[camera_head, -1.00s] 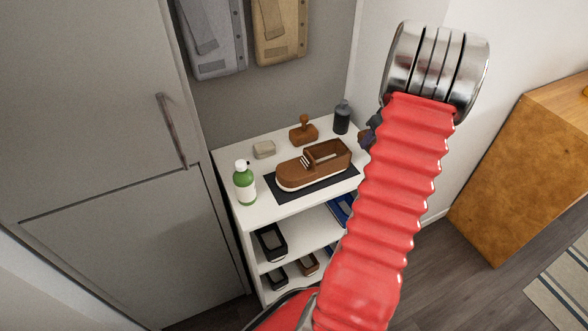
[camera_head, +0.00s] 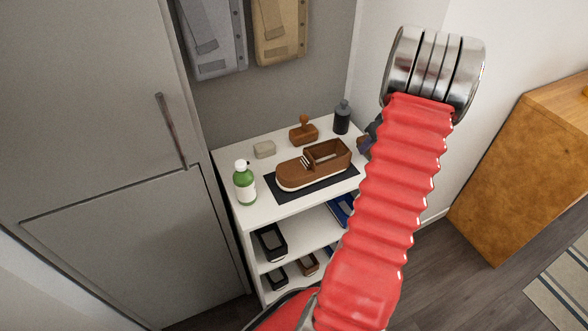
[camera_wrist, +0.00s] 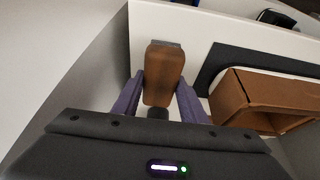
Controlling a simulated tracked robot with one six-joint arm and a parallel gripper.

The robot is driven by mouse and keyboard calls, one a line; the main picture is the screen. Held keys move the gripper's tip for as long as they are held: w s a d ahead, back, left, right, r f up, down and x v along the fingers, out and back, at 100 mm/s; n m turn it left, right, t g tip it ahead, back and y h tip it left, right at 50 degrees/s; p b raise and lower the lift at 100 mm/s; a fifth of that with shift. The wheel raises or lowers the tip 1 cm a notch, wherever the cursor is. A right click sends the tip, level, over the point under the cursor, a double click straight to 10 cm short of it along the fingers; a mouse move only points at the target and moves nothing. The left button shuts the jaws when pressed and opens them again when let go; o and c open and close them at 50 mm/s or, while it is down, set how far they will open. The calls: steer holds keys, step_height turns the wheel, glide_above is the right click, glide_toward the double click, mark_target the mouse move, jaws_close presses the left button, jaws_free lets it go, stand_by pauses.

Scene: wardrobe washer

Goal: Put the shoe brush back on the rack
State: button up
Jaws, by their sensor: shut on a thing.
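The brown wooden shoe brush (camera_wrist: 164,78) with a grey edge shows at the middle of the wrist view. The purple fingers of my gripper (camera_wrist: 160,92) stand on either side of it and are shut on it. In the head view my gripper (camera_head: 364,146) is mostly hidden behind my red arm, by the right end of the white rack (camera_head: 275,212); the brush cannot be made out there. In the wrist view the brush appears over the white rack top (camera_wrist: 200,32), beside the dark mat. I cannot tell whether it touches the surface.
On the rack top are a brown box-like holder (camera_head: 315,166) on a dark mat (camera_head: 290,193), a green bottle (camera_head: 244,184), a pale block (camera_head: 264,149), a knobbed brown tool (camera_head: 304,131) and a dark bottle (camera_head: 342,117). A grey wardrobe (camera_head: 100,140) stands left.

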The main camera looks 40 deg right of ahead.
steer(key=shift+f, duration=0.3)
steer(key=shift+f, duration=0.2)
stand_by(0.4)
steer(key=o, duration=1.2)
steer(key=shift+c, duration=0.2)
steer(key=shift+o, duration=0.2)
steer(key=shift+o, duration=1.4)
steer(key=shift+r, duration=0.15)
steer(key=shift+r, duration=4.75)
